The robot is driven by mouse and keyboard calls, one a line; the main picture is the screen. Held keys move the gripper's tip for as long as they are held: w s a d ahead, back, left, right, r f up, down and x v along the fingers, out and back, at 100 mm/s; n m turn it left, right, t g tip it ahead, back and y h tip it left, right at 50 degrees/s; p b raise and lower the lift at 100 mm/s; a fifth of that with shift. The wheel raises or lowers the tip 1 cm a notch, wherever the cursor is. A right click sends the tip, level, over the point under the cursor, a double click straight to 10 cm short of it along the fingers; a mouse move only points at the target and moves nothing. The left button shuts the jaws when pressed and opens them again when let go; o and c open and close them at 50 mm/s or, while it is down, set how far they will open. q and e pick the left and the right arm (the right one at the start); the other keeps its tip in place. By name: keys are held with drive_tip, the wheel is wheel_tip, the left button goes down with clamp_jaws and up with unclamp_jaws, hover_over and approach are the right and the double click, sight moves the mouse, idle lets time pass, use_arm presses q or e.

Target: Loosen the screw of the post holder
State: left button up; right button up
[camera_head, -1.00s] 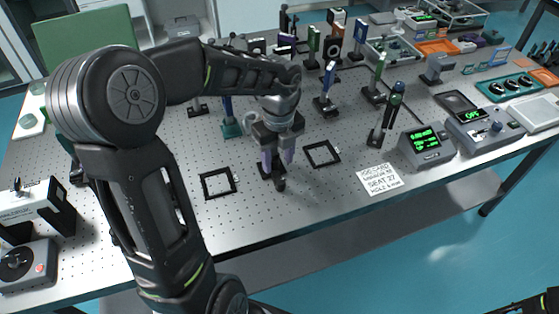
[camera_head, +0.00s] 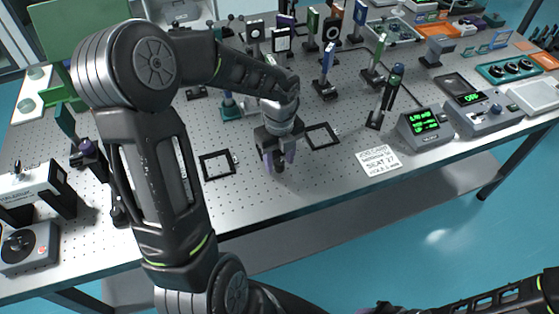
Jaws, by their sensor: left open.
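My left gripper (camera_head: 278,159) is open and points down at the front middle of the optical table, its two lavender fingers on either side of a dark post holder (camera_head: 279,167). Only the low part of this post holder shows; its screw and upper part are hidden by the gripper. I cannot tell whether the fingers touch it. My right arm comes in at the bottom right; a dark, purplish part at the bottom edge seems to be my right gripper (camera_head: 376,307), mostly cut off.
Flat black square frames lie left (camera_head: 217,165) and right (camera_head: 322,136) of the post holder. Several mounted optics fill the back. The front edge is close.

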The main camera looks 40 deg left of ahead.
use_arm(q)
drive_tip(key=shift+f, duration=0.55)
drive_tip(key=shift+c, duration=0.4)
clamp_jaws()
